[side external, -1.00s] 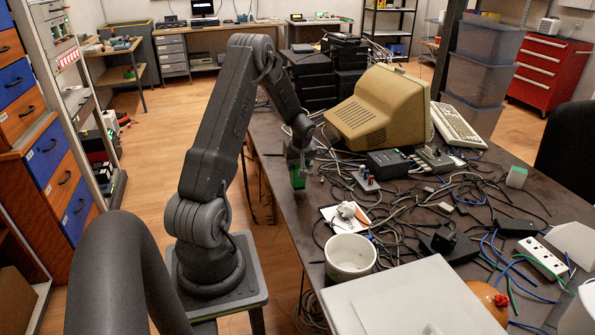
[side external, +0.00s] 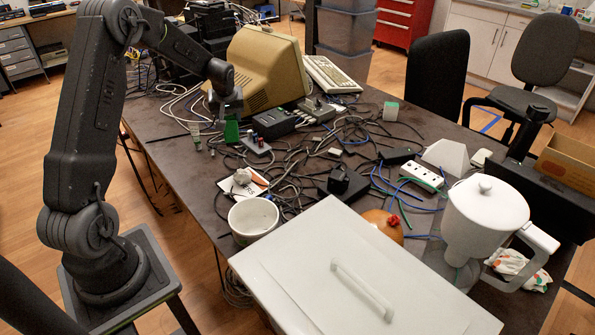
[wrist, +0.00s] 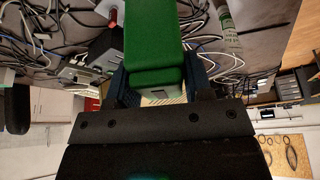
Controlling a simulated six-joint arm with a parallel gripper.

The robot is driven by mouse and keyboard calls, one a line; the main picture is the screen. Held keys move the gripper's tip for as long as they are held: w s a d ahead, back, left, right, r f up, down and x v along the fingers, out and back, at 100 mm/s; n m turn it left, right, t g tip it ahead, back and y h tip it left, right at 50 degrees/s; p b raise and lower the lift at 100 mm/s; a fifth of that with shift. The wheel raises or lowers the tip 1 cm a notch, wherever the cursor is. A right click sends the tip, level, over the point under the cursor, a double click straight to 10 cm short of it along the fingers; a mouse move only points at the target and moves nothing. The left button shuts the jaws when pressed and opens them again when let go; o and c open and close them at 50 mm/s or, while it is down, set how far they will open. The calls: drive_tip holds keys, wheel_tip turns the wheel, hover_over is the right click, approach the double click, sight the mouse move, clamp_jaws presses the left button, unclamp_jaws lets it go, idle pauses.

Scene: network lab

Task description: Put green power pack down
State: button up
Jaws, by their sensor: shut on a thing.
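The green power pack (side external: 231,132) is between the jaws of my gripper (side external: 229,117), over the left part of the cluttered table, just left of a small board with knobs. In the wrist view the pack (wrist: 153,42) is a plain green block pointing away from the camera, with my gripper's (wrist: 158,82) dark fingers closed on its two sides. Its lower end is close to the tabletop; I cannot tell whether it touches.
A knobbed board (side external: 257,145) and a small upright tube (side external: 195,137) stand close on either side. Cables cover the middle of the table (side external: 172,153). A beige monitor (side external: 262,68) stands behind, a white pot (side external: 253,218) in front. Bare tabletop shows towards the left edge.

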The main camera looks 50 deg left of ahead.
drive_tip(key=w+d+m+t, duration=0.1)
drive_tip(key=w+d+m, duration=0.2)
drive_tip(key=w+d, duration=0.35)
drive_tip(key=shift+h, duration=0.3)
drive_tip(key=shift+w+d+f, duration=1.4)
drive_tip(key=shift+d+f, duration=0.1)
drive_tip(key=shift+f, duration=0.25)
drive_tip(key=shift+w+d+f, duration=1.4)
drive_tip(key=shift+d+f, duration=0.05)
drive_tip(key=shift+f, duration=0.25)
drive_tip(key=shift+w+d+f, duration=1.4)
drive_tip(key=shift+d+f, duration=0.1)
drive_tip(key=shift+f, duration=0.25)
drive_tip(key=shift+f, duration=0.15)
drive_tip(key=o, duration=1.2)
